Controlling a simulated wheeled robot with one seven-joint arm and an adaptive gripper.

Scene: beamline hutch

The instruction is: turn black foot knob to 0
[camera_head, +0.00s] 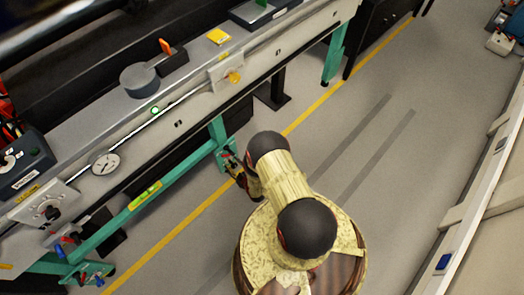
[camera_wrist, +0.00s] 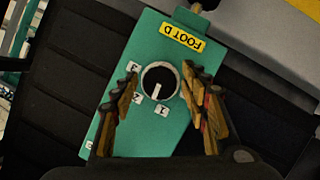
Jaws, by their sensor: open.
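The black foot knob (camera_wrist: 165,74) sits in a light ring on a green plate (camera_wrist: 150,35) in the wrist view. A yellow label reading FOOT D (camera_wrist: 182,37) is upside down above it. The knob's white pointer (camera_wrist: 156,91) points down, near the mark 1 (camera_wrist: 162,111). Marks 2 (camera_wrist: 137,98) and 3 (camera_wrist: 132,66) are along its left side; I cannot make out a 0. My gripper (camera_wrist: 160,73) is open, one finger on each side of the knob, with visible gaps. In the head view my gripper (camera_head: 233,165) is beside the green leg; the knob cannot be made out there.
A long bench (camera_head: 190,105) with a green frame runs diagonally across the head view, bearing a gauge (camera_head: 105,163), a grey cylinder (camera_head: 139,80) and other knobs. A yellow floor line (camera_head: 190,218) runs alongside it. Grey floor (camera_head: 400,130) is open to the right.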

